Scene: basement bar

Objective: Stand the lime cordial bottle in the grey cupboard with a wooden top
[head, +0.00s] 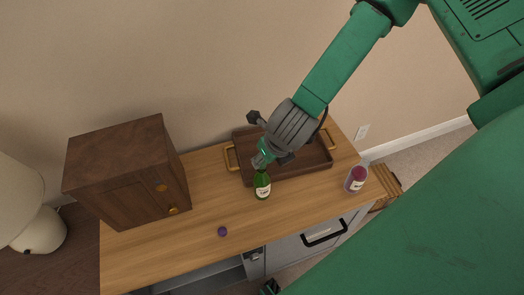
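The green bottle (262,187), with a pale label, stands upright on the wooden top (205,205) of the grey cupboard (285,255). I take it for the lime cordial bottle. My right gripper (262,160) comes down from the upper right to the bottle's top and overlaps its neck. Whether its fingers are closed on the neck is hidden. The cupboard's front shows a grey panel with a black handle (323,234) at right and a dark, apparently open space (205,277) at left.
A brown wooden cabinet (120,165) stands on the top's left end. A brown tray (310,160) lies behind the bottle. A purple-red jar (355,179) is near the right end. A small purple ball (222,231) lies near the front edge. A lamp (25,205) is far left.

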